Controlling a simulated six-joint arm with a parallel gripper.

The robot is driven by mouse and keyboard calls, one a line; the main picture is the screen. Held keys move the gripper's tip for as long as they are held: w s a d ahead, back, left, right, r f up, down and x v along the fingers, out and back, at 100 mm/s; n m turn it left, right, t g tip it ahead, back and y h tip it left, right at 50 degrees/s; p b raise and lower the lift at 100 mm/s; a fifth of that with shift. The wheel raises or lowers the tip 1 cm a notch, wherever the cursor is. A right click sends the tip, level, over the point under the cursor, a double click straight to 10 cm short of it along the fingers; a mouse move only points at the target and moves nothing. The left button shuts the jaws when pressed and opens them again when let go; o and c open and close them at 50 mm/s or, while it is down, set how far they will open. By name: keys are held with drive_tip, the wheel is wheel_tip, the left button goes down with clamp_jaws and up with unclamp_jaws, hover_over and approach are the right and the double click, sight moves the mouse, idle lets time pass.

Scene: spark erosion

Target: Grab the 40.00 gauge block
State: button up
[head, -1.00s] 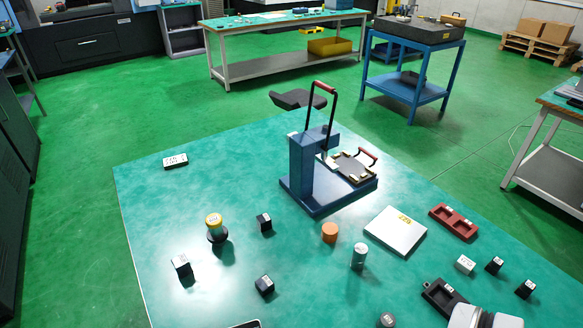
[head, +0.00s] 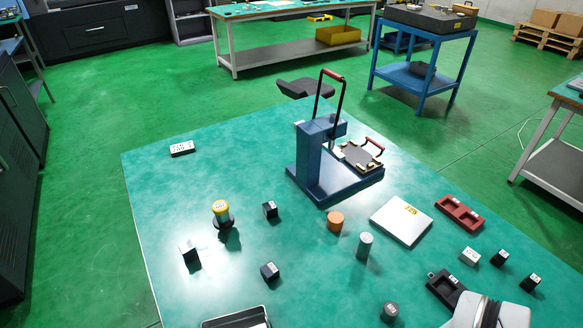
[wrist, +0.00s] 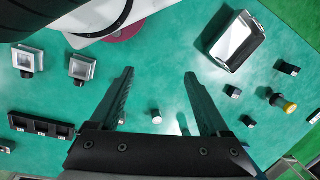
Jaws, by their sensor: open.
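I cannot read any label as 40.00, so I cannot tell which block is the gauge block named. Small labelled blocks stand on the teal table: a white one (head: 470,256) at the right, two black ones (head: 499,258) (head: 531,282) beside it, and black ones (head: 270,210) (head: 269,271) (head: 190,254) further left. The wrist view shows dark blocks (wrist: 232,91) (wrist: 288,68) (wrist: 247,121) at the right. My gripper (wrist: 160,74) is open and empty, its fingers spread above the table. Its fingers are not visible in the head view.
A blue stand (head: 320,165) rises at the table's back. A silver plate (head: 400,222), orange cylinder (head: 335,221), grey cylinder (head: 365,245), yellow-topped piece (head: 221,213), red tray (head: 459,213) and black tray (head: 446,287) stand around. The left middle is fairly open.

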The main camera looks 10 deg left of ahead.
drive_tip(key=shift+w, duration=0.1)
drive_tip(key=w+d+f+n+t+h, duration=0.1)
drive_tip(key=w+f+n+t, duration=0.1)
drive_tip(key=w, duration=0.7)
drive_tip(key=w+d+f+n+t+h, duration=0.1)
drive_tip(key=w+f+n+t, duration=0.1)
drive_tip(key=w, duration=0.7)
drive_tip(key=n+t+y, duration=0.7)
drive_tip(key=n+y, duration=0.2)
approach(271, 208)
drive_tip(key=shift+n+g, duration=0.3)
drive_tip(key=x, duration=0.8)
drive_tip(key=shift+w+a, duration=0.2)
drive_tip(key=shift+w, duration=0.2)
clamp_jaws()
